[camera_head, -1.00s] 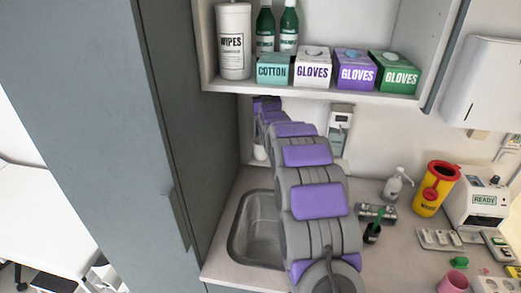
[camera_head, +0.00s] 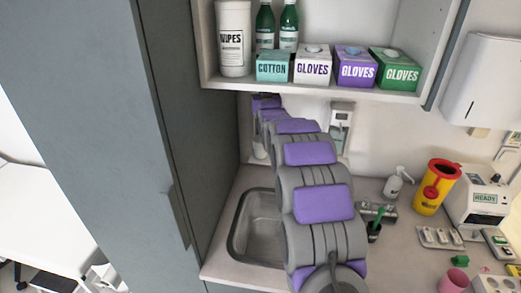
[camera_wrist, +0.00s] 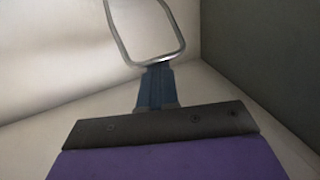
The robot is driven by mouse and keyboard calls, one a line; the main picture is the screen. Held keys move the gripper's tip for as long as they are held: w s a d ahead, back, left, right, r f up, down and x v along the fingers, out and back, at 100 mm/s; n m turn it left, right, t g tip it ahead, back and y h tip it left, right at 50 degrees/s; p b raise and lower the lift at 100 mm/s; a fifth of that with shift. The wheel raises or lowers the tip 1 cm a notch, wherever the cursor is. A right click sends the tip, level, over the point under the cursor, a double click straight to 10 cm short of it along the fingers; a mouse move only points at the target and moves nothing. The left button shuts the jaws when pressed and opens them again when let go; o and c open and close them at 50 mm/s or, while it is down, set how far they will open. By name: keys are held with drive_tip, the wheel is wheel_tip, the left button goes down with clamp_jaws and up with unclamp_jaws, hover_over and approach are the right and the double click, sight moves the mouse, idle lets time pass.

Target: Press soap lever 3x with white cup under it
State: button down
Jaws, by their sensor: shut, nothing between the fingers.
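In the wrist view, my gripper (camera_wrist: 156,72) is shut and empty, its narrow blue fingers together. A bent metal loop (camera_wrist: 182,42), which looks like the soap lever, is just beyond the fingertips. Its lower bar meets the tips in the picture; I cannot tell whether they touch. In the head view, my arm reaches into the back left corner behind the sink, and its fingers are hidden. A small white object (camera_head: 259,150), maybe the white cup, shows partly beside the arm. Whether it stands under the lever is hidden.
A steel sink (camera_head: 258,232) lies below the arm. The shelf (camera_head: 330,92) with boxes and bottles hangs above it. A tall grey cabinet (camera_head: 165,130) closes the left side. A wall unit (camera_head: 340,118) and a pump bottle (camera_head: 394,186) are to the right.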

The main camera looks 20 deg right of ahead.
drive_tip(key=s+a+b, duration=0.2)
drive_tip(key=s+a, duration=0.3)
drive_tip(key=s, duration=0.2)
idle(0.4)
drive_tip(key=shift+w+d, duration=0.1)
drive_tip(key=s+a+f+n+g+y, duration=0.1)
drive_tip(key=s+a+f+g, duration=0.25)
drive_tip(key=s, duration=0.35)
drive_tip(key=s+a+f+g+y+b, duration=0.1)
drive_tip(key=s+a+f+g+y, duration=0.1)
drive_tip(key=s+a+f, duration=0.4)
drive_tip(key=s+a+f+n+g+y, duration=0.1)
drive_tip(key=s+a+f+g, duration=0.25)
drive_tip(key=s, duration=0.45)
drive_tip(key=s+a+f+g, duration=0.2)
drive_tip(key=s+g, duration=0.1)
drive_tip(key=s, duration=0.9)
drive_tip(key=s+a+f+n+g+y+b, duration=0.1)
drive_tip(key=s+a+f+g, duration=0.1)
drive_tip(key=s, duration=1)
drive_tip(key=s+a+f+g, duration=0.2)
drive_tip(key=s+g, duration=0.3)
drive_tip(key=s, duration=0.7)
drive_tip(key=shift+s+a+f, duration=0.2)
drive_tip(key=shift+a+f, duration=0.2)
drive_tip(key=shift+a, duration=0.15)
